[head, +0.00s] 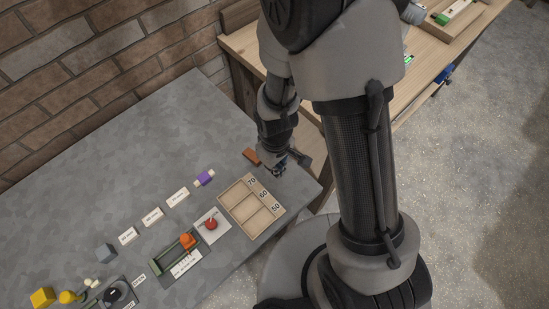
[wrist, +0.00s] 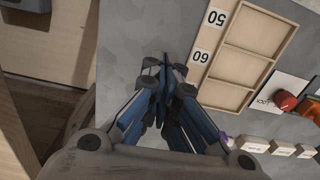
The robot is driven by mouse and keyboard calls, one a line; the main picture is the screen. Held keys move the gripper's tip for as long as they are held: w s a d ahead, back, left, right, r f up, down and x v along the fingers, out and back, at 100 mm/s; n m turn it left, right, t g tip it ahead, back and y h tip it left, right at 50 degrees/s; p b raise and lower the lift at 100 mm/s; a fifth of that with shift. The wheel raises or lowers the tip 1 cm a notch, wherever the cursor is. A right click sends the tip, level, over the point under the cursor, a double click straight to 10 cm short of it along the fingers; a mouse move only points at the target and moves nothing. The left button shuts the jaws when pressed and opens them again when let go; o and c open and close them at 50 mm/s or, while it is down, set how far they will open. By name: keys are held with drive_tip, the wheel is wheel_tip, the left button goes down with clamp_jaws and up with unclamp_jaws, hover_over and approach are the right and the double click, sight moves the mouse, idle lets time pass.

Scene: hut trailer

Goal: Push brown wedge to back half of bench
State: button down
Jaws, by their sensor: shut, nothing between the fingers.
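The brown wedge (head: 251,156) lies on the grey bench (head: 130,140) in the head view, toward the bench's right end and above the numbered wooden tray. My gripper (head: 279,170) is shut and empty, low over the bench, just right of and below the wedge in the picture. I cannot tell whether they touch. In the wrist view my gripper's fingers (wrist: 165,68) are together over bare bench, beside the tray. The wedge does not show there; my gripper may hide it.
The wooden tray (head: 236,197) marked 70, 60, 50 is close to my gripper. A red knob (head: 211,224), an orange slider (head: 187,240), a purple block (head: 205,177) and label blocks (head: 177,197) stand left. A brick wall (head: 90,70) backs the bench. Its back area is clear.

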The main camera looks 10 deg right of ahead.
sight(225, 130)
drive_tip(key=f, duration=0.1)
drive_tip(key=f+b, duration=0.1)
drive_tip(key=f, duration=0.3)
drive_tip(key=shift+w+a+f+b, duration=0.15)
drive_tip(key=shift+w+f+b, duration=0.1)
drive_tip(key=shift+b, duration=0.1)
drive_tip(key=shift+w+a+r, duration=0.2)
drive_tip(key=shift+w+a, duration=0.45)
drive_tip(key=shift+w, duration=0.35)
drive_tip(key=shift+w+a+r, duration=0.1)
drive_tip(key=shift+w+a, duration=0.2)
drive_tip(key=shift+w, duration=0.1)
drive_tip(key=w+a, duration=0.4)
drive_tip(key=w, duration=0.1)
drive_tip(key=w+a, duration=0.4)
drive_tip(key=w, duration=0.2)
drive_tip(key=w+a, duration=0.4)
drive_tip(key=w, duration=0.2)
drive_tip(key=shift+f, duration=0.25)
drive_tip(key=shift+r, duration=0.3)
drive_tip(key=shift+w+a+f, duration=0.1)
drive_tip(key=shift+a, duration=0.05)
